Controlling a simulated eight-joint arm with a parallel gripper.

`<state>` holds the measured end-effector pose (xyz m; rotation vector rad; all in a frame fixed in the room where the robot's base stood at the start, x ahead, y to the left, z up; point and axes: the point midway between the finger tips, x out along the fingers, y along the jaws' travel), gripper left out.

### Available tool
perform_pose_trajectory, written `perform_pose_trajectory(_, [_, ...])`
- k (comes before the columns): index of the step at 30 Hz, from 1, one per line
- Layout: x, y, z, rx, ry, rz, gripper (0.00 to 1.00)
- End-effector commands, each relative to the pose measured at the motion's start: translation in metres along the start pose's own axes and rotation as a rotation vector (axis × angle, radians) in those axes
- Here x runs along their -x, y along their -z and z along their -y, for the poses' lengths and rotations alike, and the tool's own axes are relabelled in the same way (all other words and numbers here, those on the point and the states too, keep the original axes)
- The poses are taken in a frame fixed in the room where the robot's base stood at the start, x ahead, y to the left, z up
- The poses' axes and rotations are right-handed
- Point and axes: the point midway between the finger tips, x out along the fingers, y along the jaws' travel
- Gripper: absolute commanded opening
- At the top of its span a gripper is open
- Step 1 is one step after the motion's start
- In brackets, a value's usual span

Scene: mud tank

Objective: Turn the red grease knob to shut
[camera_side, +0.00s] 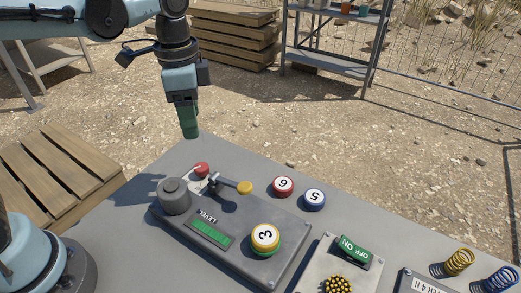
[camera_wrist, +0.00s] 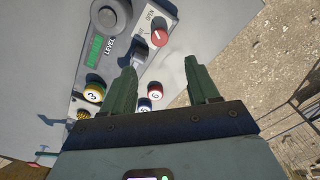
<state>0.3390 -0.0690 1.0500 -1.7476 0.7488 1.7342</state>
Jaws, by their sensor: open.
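The red grease knob (camera_side: 202,169) sits at the back corner of the grey panel box (camera_side: 265,260), beside a grey cylinder. It also shows in the wrist view (camera_wrist: 159,37), with a pale mark on its top and the label OPEN printed beside it. A second label near it is too small to read surely. My gripper (camera_side: 190,136) hangs above the table's back edge, just above and behind the knob in the side view. In the wrist view my gripper (camera_wrist: 160,66) has its two green fingers wide apart with nothing between them; the knob lies beyond the fingertips.
Close to the knob are the grey cylinder (camera_side: 173,197) and a lever with a yellow end (camera_side: 244,187). A green LEVEL display (camera_side: 209,235) and balls 3 (camera_side: 265,237), 6 (camera_side: 282,186) and 5 (camera_side: 314,199) stand nearby. An ON/OFF box (camera_side: 312,270) is in front.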

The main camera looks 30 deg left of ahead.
Motion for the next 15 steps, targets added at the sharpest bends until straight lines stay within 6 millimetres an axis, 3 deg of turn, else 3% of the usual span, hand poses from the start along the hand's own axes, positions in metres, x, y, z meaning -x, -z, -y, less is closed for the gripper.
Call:
perform_pose_trajectory(5, [-0.008, 0.002, 0.000, -0.013, -0.006, 0.008, 0.60])
perform_pose_trajectory(15, [-0.054, 0.001, 0.000, -0.010, -0.005, 0.006, 0.60])
